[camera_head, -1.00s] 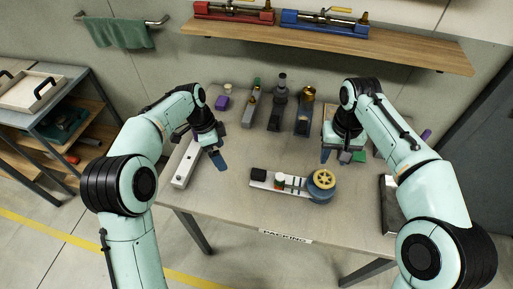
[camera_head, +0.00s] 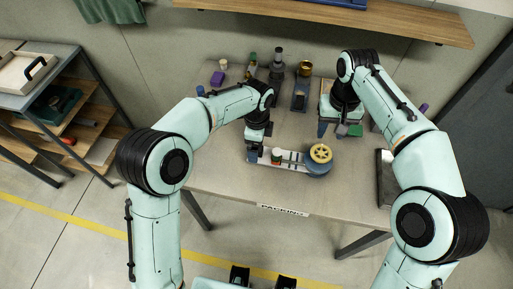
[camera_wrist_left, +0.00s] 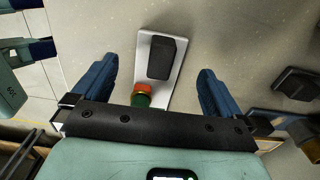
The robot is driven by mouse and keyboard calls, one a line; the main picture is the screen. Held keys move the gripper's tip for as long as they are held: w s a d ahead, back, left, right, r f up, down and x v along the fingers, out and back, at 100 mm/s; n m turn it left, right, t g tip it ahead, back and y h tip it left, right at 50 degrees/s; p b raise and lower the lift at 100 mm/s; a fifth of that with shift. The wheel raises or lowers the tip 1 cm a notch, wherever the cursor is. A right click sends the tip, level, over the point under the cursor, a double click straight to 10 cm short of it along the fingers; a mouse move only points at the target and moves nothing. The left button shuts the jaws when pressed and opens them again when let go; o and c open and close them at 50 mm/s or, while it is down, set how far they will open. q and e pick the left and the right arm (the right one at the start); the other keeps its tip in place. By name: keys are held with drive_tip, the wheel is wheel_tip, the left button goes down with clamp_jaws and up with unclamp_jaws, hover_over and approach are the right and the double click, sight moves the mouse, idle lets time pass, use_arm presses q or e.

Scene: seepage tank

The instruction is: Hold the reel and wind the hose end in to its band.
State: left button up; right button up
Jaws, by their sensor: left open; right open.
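The yellow spoked reel (camera_head: 320,153) sits on a blue round body at the right end of a white base strip (camera_head: 293,162) on the table. A small red-and-green piece (camera_head: 276,154) stands on the strip; it shows orange and green in the left wrist view (camera_wrist_left: 142,92). I cannot tell which part is the hose end. A black block (camera_wrist_left: 161,57) lies on the strip. My left gripper (camera_head: 253,156) is open over the strip's left end, its blue fingers on either side of the strip in the wrist view. My right gripper (camera_head: 340,130) is open, above and behind the reel.
Several bottles and fittings (camera_head: 278,65) stand along the table's back, with a purple block (camera_head: 217,78) at left. A green item (camera_head: 355,130) is by my right gripper. A dark flat tray (camera_head: 385,180) lies at the right edge. The table's front left is clear.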

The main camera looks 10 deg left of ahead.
sight(321, 153)
use_arm(q)
drive_tip(key=shift+f, duration=2.25)
drive_tip(key=c, duration=1.6)
use_arm(e)
drive_tip(key=o, duration=1)
use_arm(q)
drive_tip(key=shift+r, duration=0.1)
use_arm(e)
drive_tip(key=f+m, duration=0.9)
drive_tip(key=shift+s+a+f, duration=0.15)
drive_tip(key=shift+s+f, duration=0.05)
